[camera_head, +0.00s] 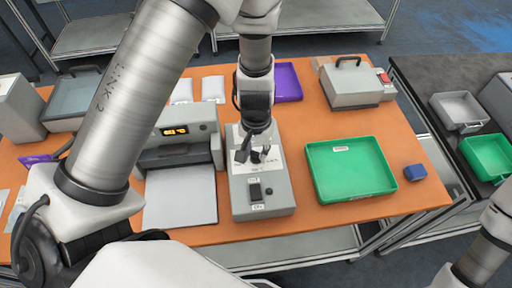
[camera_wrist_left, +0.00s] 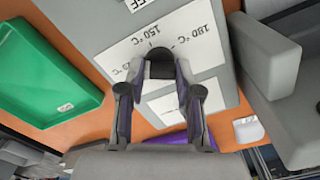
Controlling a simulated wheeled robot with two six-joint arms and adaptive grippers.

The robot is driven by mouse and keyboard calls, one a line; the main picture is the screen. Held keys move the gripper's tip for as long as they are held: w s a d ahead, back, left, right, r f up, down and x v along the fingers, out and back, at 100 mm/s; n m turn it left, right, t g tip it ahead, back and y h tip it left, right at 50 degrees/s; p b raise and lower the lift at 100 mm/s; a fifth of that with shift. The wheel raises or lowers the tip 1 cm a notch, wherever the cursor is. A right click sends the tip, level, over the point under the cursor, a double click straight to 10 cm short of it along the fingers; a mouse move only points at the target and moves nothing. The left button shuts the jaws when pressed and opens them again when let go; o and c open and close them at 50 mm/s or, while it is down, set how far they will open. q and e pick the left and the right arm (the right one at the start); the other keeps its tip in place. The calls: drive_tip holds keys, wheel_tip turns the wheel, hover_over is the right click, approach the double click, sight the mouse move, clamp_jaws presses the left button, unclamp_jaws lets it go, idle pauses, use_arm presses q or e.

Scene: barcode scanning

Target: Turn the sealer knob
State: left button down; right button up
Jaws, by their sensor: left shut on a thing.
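The grey control box (camera_head: 279,204) with the sealer knob stands in the middle of the table. Its white label has a dial with temperature marks, and 150 °C and 180 °C read upside down in the left wrist view. The dark knob (camera_wrist_left: 160,67) sits at the middle of the dial there. My left gripper (camera_head: 256,155) reaches down over the box from above, its two fingers shut on the knob from both sides. In the head view the gripper mostly hides the knob. My right gripper is out of view.
A green tray (camera_head: 352,194) and a small blue block (camera_head: 415,172) lie right of the box. A grey machine with an orange display (camera_head: 174,131) stands close on the left. A purple tray (camera_head: 287,82) and a grey case (camera_head: 357,86) are behind.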

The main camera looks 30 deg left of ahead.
sight(256, 153)
use_arm(q)
drive_tip(key=shift+s+f+n, duration=0.1)
drive_tip(key=shift+n, duration=0.9)
drive_tip(key=c, duration=0.8)
unclamp_jaws()
wheel_tip(256, 153, up, 12)
drive_tip(key=shift+w, duration=0.2)
drive_tip(key=shift+s, duration=0.1)
